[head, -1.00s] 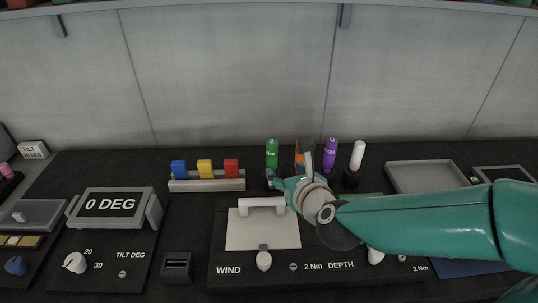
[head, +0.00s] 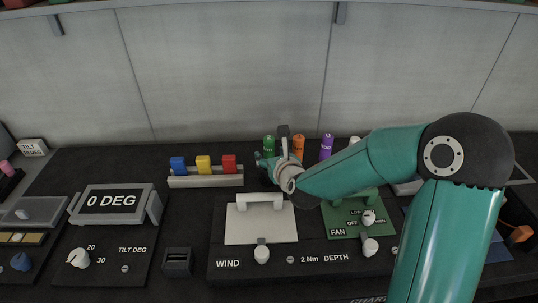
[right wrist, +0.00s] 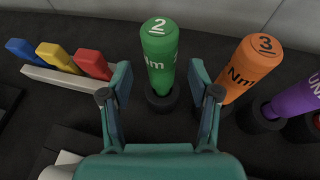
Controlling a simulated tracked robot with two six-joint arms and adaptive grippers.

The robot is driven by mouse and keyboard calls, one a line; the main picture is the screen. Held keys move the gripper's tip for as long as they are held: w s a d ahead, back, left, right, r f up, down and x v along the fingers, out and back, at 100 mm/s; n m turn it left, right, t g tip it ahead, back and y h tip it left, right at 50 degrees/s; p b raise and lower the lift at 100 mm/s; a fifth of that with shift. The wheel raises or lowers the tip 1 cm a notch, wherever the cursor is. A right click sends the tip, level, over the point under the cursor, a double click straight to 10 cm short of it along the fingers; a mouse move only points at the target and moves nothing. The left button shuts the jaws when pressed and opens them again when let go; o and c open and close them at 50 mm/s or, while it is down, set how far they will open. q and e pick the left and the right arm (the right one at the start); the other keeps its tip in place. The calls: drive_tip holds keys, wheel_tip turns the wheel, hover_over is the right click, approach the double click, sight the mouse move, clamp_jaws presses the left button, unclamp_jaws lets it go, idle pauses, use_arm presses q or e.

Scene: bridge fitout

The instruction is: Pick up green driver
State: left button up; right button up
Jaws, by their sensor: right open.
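The green driver (right wrist: 158,55) stands upright in a dark round holder in the right wrist view, marked "2" on top. In the head view its green top (head: 268,144) shows just behind my right gripper (head: 267,165). In the right wrist view my right gripper (right wrist: 160,90) is open, with one finger on each side of the driver's lower part in the picture. I cannot tell whether either finger touches it. The holder's base is partly visible between the fingers. My left gripper is not in view.
An orange driver (right wrist: 248,68) marked "3" stands close to the right finger, with a purple driver (right wrist: 296,98) beyond it. Blue, yellow and red blocks sit in a rack (head: 206,181) to the left. A white panel with a handle (head: 261,224) lies in front.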

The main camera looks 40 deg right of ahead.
sight(271, 155)
drive_tip(key=shift+p+x, duration=0.35)
drive_tip(key=shift+x, duration=1.25)
drive_tip(key=shift+f, duration=0.2)
clamp_jaws()
